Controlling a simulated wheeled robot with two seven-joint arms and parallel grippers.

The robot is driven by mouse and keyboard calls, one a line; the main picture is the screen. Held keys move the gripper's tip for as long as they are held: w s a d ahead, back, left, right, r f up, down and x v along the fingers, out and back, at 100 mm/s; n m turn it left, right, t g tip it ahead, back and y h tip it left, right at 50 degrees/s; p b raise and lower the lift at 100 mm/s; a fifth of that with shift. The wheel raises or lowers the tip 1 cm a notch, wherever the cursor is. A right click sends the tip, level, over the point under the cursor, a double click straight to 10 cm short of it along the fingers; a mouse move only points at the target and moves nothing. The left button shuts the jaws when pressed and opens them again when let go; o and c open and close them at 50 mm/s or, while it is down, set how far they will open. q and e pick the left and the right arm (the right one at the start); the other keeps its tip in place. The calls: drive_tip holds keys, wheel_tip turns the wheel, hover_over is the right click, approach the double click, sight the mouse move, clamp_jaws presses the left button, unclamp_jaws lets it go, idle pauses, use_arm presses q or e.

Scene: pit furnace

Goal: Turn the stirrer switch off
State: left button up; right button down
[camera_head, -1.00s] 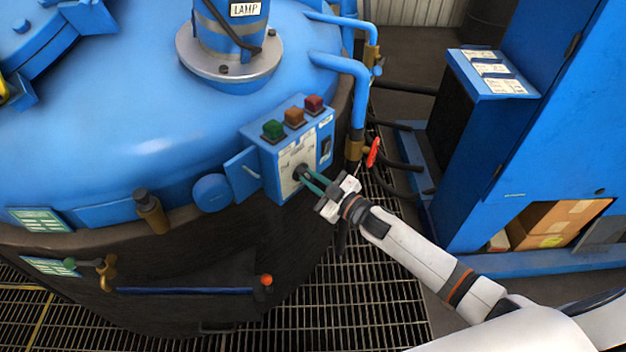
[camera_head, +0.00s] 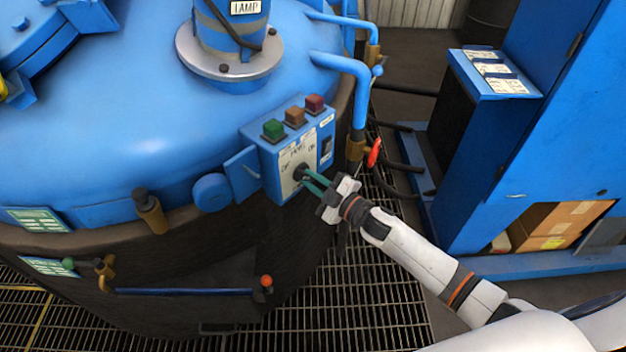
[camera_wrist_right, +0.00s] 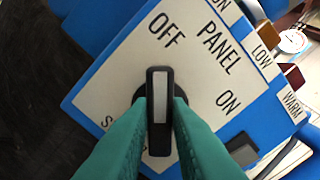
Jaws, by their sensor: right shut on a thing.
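The stirrer switch is a black knob (camera_wrist_right: 160,137) with a white bar on its face, on a pale panel plate (camera_head: 289,186) of a blue control box (camera_head: 262,146). In the right wrist view the word OFF lies straight beyond the upper end of the bar, and ON lies to the right. My right gripper (camera_head: 305,178) is shut on the knob, with a teal finger (camera_wrist_right: 118,145) on each side of it. Part of the lettering near the lower left is hidden by the fingers. My left gripper is not in view.
Green (camera_head: 273,129), amber (camera_head: 295,117) and red (camera_head: 315,104) buttons sit on top of the box. A red valve handle (camera_head: 374,152) and blue pipe (camera_head: 359,92) stand close to its right. A blue cabinet (camera_head: 520,160) is farther right, with grating (camera_head: 300,320) below.

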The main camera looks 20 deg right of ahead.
drive_tip(key=c, duration=1.4)
unclamp_jaws()
drive_tip(key=shift+o, duration=0.2)
drive_tip(key=b+v, duration=0.1)
drive_tip(key=v, duration=1.1)
